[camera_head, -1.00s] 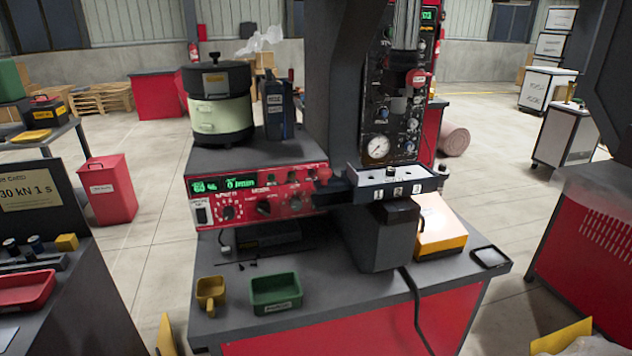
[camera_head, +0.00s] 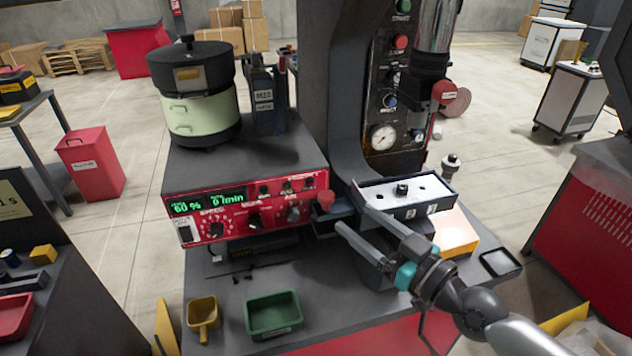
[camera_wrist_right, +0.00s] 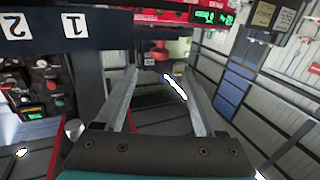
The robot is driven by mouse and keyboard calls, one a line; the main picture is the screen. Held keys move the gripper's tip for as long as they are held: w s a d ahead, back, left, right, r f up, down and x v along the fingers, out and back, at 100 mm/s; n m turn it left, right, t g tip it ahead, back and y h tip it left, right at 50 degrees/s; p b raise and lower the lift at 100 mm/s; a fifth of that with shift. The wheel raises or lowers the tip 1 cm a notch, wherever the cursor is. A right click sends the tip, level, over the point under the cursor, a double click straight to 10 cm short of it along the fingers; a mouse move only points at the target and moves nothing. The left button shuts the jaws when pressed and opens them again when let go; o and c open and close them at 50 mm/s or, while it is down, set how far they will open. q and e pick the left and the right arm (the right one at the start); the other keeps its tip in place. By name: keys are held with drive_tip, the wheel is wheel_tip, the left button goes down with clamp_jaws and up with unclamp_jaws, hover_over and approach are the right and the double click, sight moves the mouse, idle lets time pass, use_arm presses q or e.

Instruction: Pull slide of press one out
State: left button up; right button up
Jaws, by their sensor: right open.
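The press (camera_head: 338,80) stands on the bench, with a dark column and a shiny ram cylinder above. A dark slide (camera_head: 336,214) with a red knob (camera_head: 326,199) sticks out at the left of the white-topped numbered block (camera_head: 405,193). My right gripper (camera_head: 352,217) is open and empty, coming from the lower right. Its fingertips are just short of the knob, which is not between them. In the right wrist view the red knob (camera_wrist_right: 178,48) shows beyond the open fingers (camera_wrist_right: 163,74). My left gripper is not in view.
A red control box (camera_head: 250,212) with green displays stands left of the slide, under a bowl feeder (camera_head: 200,110). A yellow scoop (camera_head: 203,315) and a green tray (camera_head: 273,314) lie at the bench front. A yellow-and-white box (camera_head: 456,232) is behind my right gripper.

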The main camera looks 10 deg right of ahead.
sight(332, 199)
drive_tip(key=p+x, duration=0.1)
drive_tip(key=x, duration=1)
drive_tip(key=shift+w+p, duration=0.1)
drive_tip(key=shift+p, duration=0.3)
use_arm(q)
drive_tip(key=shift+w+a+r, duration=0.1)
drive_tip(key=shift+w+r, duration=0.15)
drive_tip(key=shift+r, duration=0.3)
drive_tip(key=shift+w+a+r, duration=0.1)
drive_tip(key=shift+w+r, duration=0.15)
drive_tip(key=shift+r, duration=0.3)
use_arm(e)
drive_tip(key=shift+x, duration=0.9)
drive_tip(key=shift+c, duration=0.2)
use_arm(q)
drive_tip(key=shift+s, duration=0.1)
use_arm(e)
clamp_jaws()
